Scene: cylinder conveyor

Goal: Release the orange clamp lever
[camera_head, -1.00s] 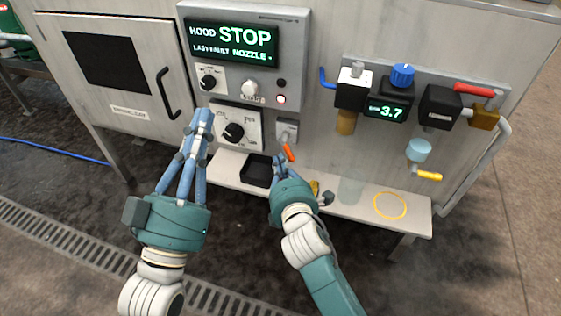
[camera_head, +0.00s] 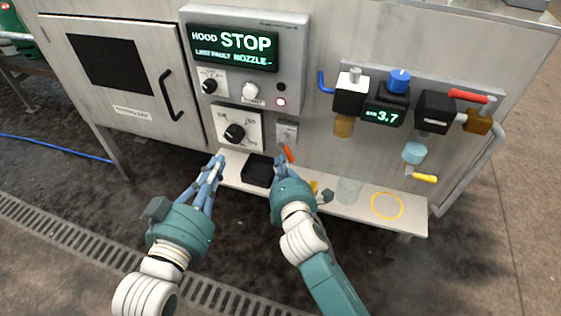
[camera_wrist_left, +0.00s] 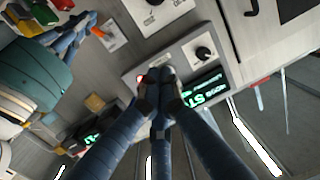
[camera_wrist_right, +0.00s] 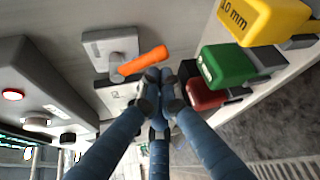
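The orange clamp lever (camera_head: 288,153) sits on a small grey mount (camera_head: 287,132) on the machine's front panel, above the shelf. In the right wrist view the lever (camera_wrist_right: 142,61) slants out from its pivot to the right. My right gripper (camera_head: 280,163) is just below it, with its fingertips (camera_wrist_right: 160,84) drawn together close to the lever; I cannot tell whether they touch it. Nothing shows between them. My left gripper (camera_head: 216,166) is at the shelf's left end, away from the lever. Its fingertips (camera_wrist_left: 158,82) are together and empty.
A black tray (camera_head: 258,170) lies on the shelf (camera_head: 408,218) between my grippers. Yellow (camera_wrist_right: 262,20), green (camera_wrist_right: 228,64) and red (camera_wrist_right: 204,96) blocks stand close to my right fingers. A glass (camera_head: 348,190) and a yellow ring (camera_head: 387,206) are further right. The panel carries knobs.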

